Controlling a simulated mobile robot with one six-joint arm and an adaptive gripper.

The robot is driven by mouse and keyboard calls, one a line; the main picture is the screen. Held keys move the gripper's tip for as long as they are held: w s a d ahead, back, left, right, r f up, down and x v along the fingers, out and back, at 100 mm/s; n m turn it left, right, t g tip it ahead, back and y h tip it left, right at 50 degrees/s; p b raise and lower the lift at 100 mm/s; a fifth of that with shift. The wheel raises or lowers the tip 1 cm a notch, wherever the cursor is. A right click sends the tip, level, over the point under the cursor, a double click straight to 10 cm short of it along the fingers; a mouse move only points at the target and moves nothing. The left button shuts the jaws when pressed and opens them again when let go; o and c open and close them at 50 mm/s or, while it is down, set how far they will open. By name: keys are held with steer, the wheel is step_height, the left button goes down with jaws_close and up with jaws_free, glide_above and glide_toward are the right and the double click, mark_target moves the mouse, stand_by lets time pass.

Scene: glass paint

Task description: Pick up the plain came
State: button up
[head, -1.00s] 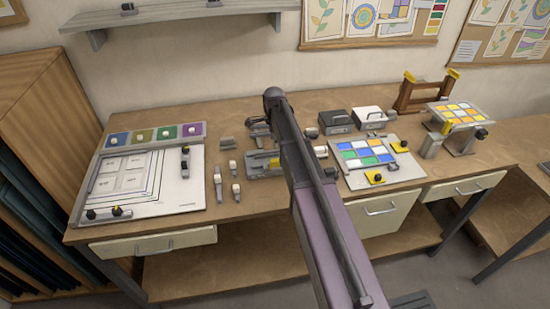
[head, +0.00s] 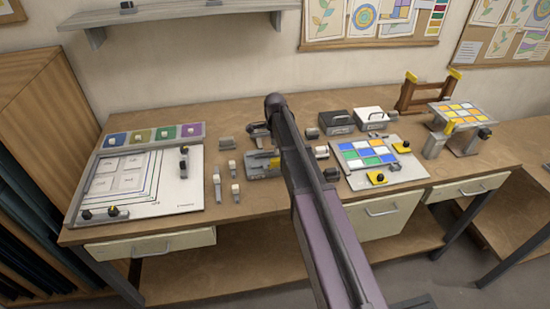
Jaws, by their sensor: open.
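My arm (head: 318,215) rises from the bottom middle to a dark elbow (head: 274,103) above the bench. My gripper cannot be made out; it seems to be behind this arm. I cannot tell which piece is the plain came. Small grey pieces with cream tops stand on the bench left of the arm: one at the left (head: 217,184), one at the right (head: 236,192) and one behind (head: 232,168). A grey fixture (head: 255,168) with a yellow part lies partly behind the arm. A dark grey item (head: 258,132) lies behind it.
A white pattern board (head: 185,195) with colour squares is at the left of the bench (head: 330,105). A colourful glass panel (head: 352,162) lies on a board right of the arm. Black (head: 333,121) and white (head: 366,117) boxes stand behind it. A tilted glass rack (head: 460,110) is at the right.

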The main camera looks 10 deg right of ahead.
steer(key=shift+f+b, duration=1.05)
steer(key=shift+f, duration=0.3)
jaws_close()
